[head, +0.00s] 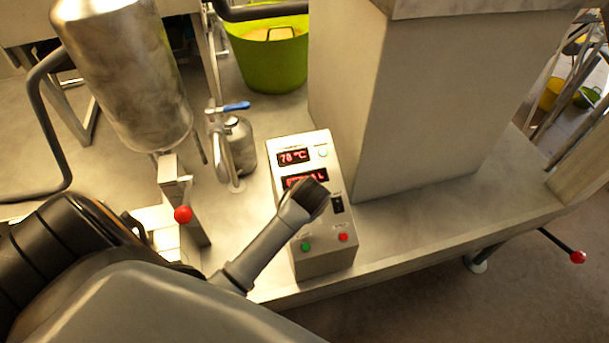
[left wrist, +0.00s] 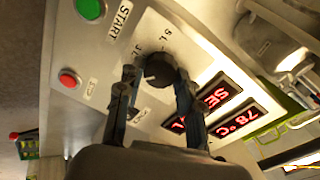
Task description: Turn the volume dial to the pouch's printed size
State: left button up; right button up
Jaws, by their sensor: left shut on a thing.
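The black volume dial (left wrist: 159,70) is on the sloped face of the grey control box (head: 327,262). It shows in the left wrist view between the fingers of my left gripper (left wrist: 154,82), which is shut on it. A pale mark shows on the dial, with printed litre labels beside it, too small to read surely. In the head view my left gripper (head: 313,196) covers the dial and part of the lower red display (head: 292,183). The upper display (head: 293,157) reads 78 °C. No pouch is in view, and my right gripper is not in view.
A green button (head: 306,246) and a red button (head: 343,237) are on the box's near end. A black rocker switch (head: 338,204) is right of my gripper. A steel tank (head: 125,75), a red-knobbed lever (head: 183,214) and a blue-handled valve (head: 236,107) stand left. A green bucket (head: 268,55) is behind.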

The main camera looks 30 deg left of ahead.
pick_arm(q)
jog(key=shift+n, duration=0.8)
jog(key=o, duration=1.2)
jog(key=shift+s+r, duration=0.1)
jog(key=shift+r, duration=0.1)
jog(key=v, duration=1.1)
jog(key=shift+s+d+r, duration=0.15)
jog(key=shift+s+r, duration=0.05)
